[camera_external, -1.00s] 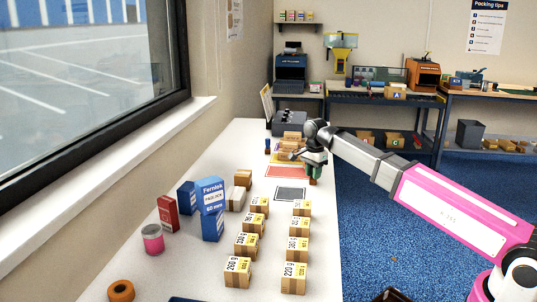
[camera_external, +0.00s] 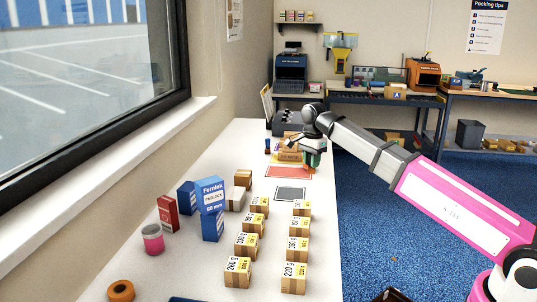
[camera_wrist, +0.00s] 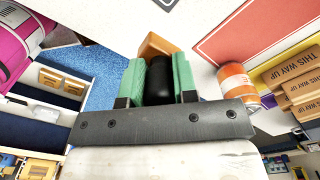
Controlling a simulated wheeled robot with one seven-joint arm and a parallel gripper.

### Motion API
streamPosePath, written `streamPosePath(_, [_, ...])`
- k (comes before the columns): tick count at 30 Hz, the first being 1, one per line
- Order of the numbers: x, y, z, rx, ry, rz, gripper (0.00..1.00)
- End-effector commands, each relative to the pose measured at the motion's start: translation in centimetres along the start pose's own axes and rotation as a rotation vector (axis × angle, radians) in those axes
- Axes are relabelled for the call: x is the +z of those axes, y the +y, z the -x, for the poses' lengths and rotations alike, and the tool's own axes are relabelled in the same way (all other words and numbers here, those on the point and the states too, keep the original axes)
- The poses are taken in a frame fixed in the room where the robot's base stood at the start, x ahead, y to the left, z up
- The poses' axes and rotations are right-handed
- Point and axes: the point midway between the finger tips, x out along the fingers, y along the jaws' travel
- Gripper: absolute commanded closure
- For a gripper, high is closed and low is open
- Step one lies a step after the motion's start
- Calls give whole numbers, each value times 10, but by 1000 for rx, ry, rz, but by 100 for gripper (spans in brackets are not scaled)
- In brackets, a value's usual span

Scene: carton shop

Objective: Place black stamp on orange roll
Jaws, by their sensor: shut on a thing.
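My gripper (camera_external: 313,160) is over the far part of the long white table, near its right edge. In the wrist view its green finger pads (camera_wrist: 159,78) are shut on the black stamp (camera_wrist: 160,75), whose dark body sits between them. An orange-brown piece (camera_wrist: 155,45) shows just beyond the pads, apparently the stamp's base. An orange ring-shaped roll (camera_external: 121,291) lies on the table at the near left, far from my gripper. An orange-and-white cylinder (camera_wrist: 237,80) shows right of the fingers in the wrist view; I cannot tell whether it is a roll.
Two rows of small cartons (camera_external: 293,278) stand on the near table. A blue-and-white box (camera_external: 211,208), a red box (camera_external: 167,213) and a pink can (camera_external: 152,240) stand at left. A red mat (camera_external: 288,173) and a dark grey mat (camera_external: 290,194) lie mid-table. Cartons (camera_wrist: 297,85) stand beside the cylinder.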

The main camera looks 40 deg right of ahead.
Motion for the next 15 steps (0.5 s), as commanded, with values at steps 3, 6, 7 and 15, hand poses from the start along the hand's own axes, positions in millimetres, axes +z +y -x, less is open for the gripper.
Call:
streamPosePath(3, [22,14,15,-1,0,2,100])
streamPosePath(6, [36,23,25,-1,0,3,100])
streamPosePath(7, [39,25,28,0,0,2,100])
streamPosePath(15, [56,35,40,0,0,0,100])
